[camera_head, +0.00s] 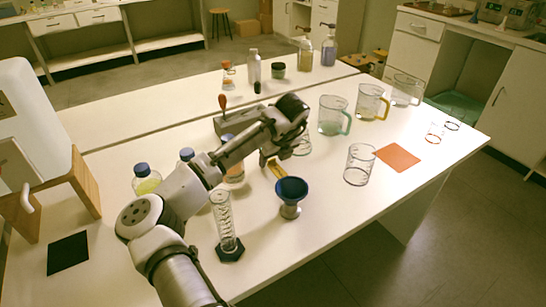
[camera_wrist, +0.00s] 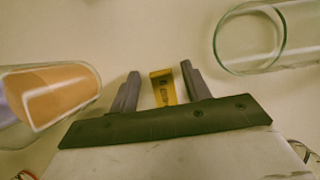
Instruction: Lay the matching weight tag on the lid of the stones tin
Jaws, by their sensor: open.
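My gripper (camera_head: 268,162) points down over the white table, low among the glassware. In the wrist view my gripper (camera_wrist: 161,82) is open, with one finger on each side of a small yellow tag (camera_wrist: 163,88). The tag has dark markings too small to read. The yellow tag (camera_head: 277,170) also shows in the head view, beside the fingers. I cannot make out a stones tin for certain; a small dark-lidded jar (camera_head: 278,71) stands at the back of the table.
In the wrist view a glass with orange contents (camera_wrist: 58,92) is on the left and an empty glass (camera_wrist: 285,38) on the right. A blue funnel (camera_head: 291,190) and a measuring cylinder (camera_head: 225,225) stand in front. An orange mat (camera_head: 398,157) lies at right.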

